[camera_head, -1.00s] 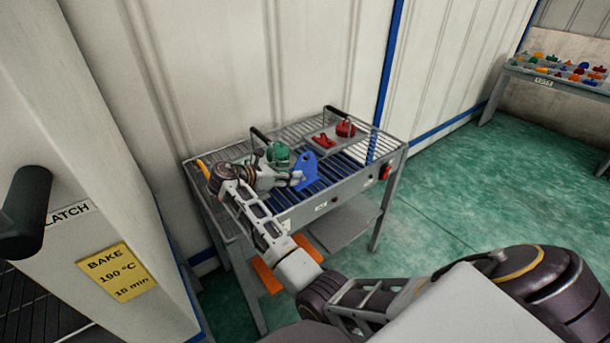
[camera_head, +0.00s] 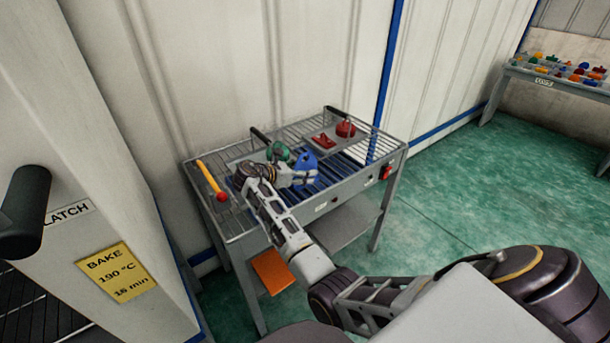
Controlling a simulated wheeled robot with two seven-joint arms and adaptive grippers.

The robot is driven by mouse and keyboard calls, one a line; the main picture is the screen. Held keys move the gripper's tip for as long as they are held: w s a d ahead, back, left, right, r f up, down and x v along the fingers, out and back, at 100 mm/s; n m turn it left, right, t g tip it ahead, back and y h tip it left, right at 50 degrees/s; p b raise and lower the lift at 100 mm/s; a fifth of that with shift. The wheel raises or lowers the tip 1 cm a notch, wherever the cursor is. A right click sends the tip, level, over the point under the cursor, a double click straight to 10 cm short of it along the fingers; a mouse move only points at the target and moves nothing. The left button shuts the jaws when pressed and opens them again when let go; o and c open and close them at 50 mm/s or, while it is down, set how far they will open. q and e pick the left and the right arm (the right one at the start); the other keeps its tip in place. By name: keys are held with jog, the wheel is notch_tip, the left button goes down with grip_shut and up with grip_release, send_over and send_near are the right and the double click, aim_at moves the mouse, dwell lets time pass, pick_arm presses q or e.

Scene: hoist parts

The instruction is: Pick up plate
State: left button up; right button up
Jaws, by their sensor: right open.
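A blue plate (camera_head: 305,163) stands on the slatted rack table, seen partly behind my gripper. My right gripper (camera_head: 299,176) is at the plate with its fingers open, overlapping the plate's lower part in the head view. I cannot tell whether the fingers touch it. A green part (camera_head: 279,151) sits just behind and left of the gripper, partly hidden by it. My left gripper is not in view.
The rack table (camera_head: 345,182) also bears red parts (camera_head: 345,128) on a grey tray at the back right and a yellow stick with a red ball (camera_head: 212,181) at the left. A latched oven-like cabinet (camera_head: 100,150) stands close on the left. Green floor is free at right.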

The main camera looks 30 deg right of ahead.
jog(key=shift+d+f, duration=0.1)
jog(key=shift+d, duration=0.1)
dwell(0.3)
grip_shut()
dwell(0.5)
